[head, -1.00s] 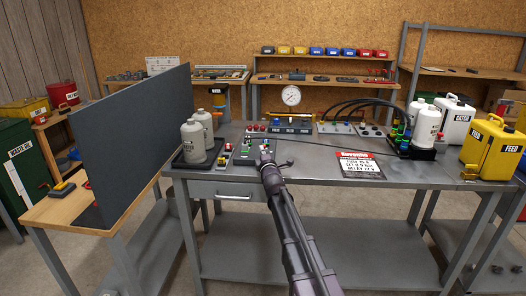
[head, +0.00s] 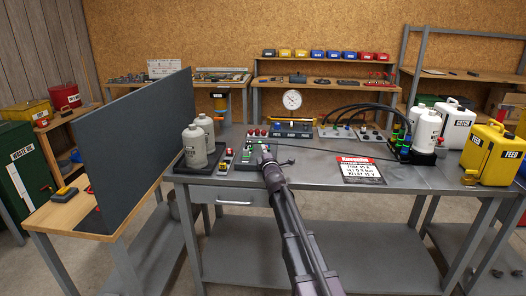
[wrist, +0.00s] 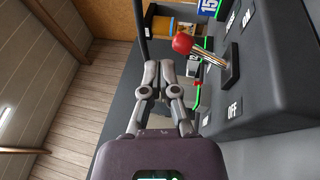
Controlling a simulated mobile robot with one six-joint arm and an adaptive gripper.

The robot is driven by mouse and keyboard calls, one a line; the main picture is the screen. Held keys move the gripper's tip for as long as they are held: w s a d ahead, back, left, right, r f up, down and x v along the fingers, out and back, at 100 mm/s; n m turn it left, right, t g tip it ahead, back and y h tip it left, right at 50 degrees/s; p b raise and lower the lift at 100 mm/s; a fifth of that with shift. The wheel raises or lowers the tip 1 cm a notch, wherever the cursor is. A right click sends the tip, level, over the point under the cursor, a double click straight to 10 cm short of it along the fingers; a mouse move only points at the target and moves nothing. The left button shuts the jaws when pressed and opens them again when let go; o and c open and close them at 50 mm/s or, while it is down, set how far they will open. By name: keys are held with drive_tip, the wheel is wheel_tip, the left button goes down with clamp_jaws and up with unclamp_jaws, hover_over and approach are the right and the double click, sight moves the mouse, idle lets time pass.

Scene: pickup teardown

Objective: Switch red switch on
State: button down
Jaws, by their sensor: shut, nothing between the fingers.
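The red switch (wrist: 182,43) is a metal lever with a red ball tip on a dark panel (wrist: 265,75), in the upper right of the wrist view. "OFF" and other labels are printed on the panel; I cannot tell the switch's setting for certain. My gripper (wrist: 159,66) is shut and empty, its fingertips just left of and below the red ball in that view, apparently apart from it. In the head view my gripper (head: 267,158) is at the small control box (head: 246,157) on the metal bench, and my arm hides part of the box.
Grey bottles (head: 194,148) stand left of the box, beside a dark upright screen (head: 140,140). A gauge (head: 292,100) and hose panel stand behind. The bench front is clear.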

drive_tip(key=shift+s+r, duration=0.1)
drive_tip(key=shift+s+a+r+p, duration=0.3)
drive_tip(key=shift+s+p, duration=0.05)
drive_tip(key=shift+s, duration=0.05)
drive_tip(key=s+r+p, duration=0.5)
drive_tip(key=s, duration=0.5)
drive_tip(key=shift+s+r, duration=0.2)
drive_tip(key=shift+s, duration=0.1)
